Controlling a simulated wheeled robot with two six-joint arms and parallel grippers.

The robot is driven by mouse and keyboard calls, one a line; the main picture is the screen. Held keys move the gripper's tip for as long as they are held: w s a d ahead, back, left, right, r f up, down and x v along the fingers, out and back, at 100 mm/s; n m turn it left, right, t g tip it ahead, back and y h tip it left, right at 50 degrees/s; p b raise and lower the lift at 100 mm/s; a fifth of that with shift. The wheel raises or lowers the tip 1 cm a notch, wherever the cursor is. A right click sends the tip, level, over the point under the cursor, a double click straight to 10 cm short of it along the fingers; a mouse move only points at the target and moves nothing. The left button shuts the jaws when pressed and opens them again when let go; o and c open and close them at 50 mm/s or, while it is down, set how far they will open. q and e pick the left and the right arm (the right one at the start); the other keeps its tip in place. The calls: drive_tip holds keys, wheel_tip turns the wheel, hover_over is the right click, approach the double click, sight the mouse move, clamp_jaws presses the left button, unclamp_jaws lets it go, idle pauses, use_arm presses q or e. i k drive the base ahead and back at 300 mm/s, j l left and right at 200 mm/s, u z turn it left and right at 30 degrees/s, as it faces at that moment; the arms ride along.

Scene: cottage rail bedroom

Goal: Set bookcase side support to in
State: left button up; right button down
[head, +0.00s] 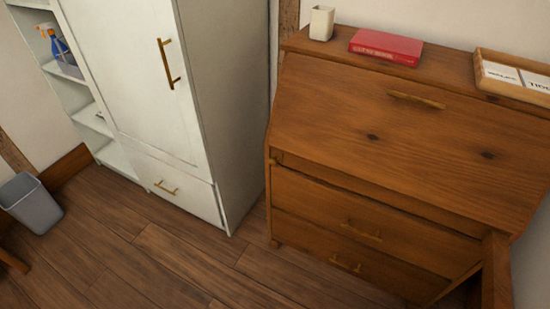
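A brown wooden bureau (375,205) stands at the right in the head view. Its slanted lid (390,130) is closed, with a brass handle near the top edge. A small support end (277,157) shows under the lid's left corner and looks about flush with the front. Under the lid's right corner a wooden bar (495,270) juts towards me and runs off the bottom edge. It looks like a pulled-out side support, but its near end is cut off. Neither gripper is in view.
A white wardrobe (135,80) with a lower drawer stands left of the bureau, beside open white shelves (80,105). A red book (386,47), a white cup (321,22) and a wooden tray (512,88) sit on the bureau. A grey bin (31,203) stands far left. The middle floor is clear.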

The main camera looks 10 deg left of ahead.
sight(497, 290)
drive_tip(key=z, duration=1.85)
drive_tip(key=k+j, duration=0.45)
